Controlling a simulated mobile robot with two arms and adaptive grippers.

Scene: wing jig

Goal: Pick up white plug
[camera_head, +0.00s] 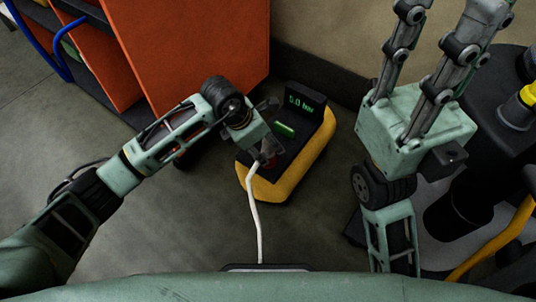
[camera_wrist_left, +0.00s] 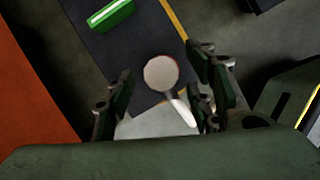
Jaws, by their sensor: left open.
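The white plug (camera_wrist_left: 160,73) shows in the left wrist view as a pale round end with a white stem slanting down to the right. It lies between the spread fingers of my left gripper (camera_wrist_left: 163,90), with gaps on both sides. In the head view my left gripper (camera_head: 265,146) is over the yellow and black device and hides most of the plug.
The yellow and black device (camera_head: 285,183) stands on the floor with a green "0.0 bar" display (camera_head: 305,104) and a green part (camera_head: 285,130). An orange cabinet (camera_head: 205,45) is at the upper left. A beige wall is behind. Dark equipment with a yellow bar stands right.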

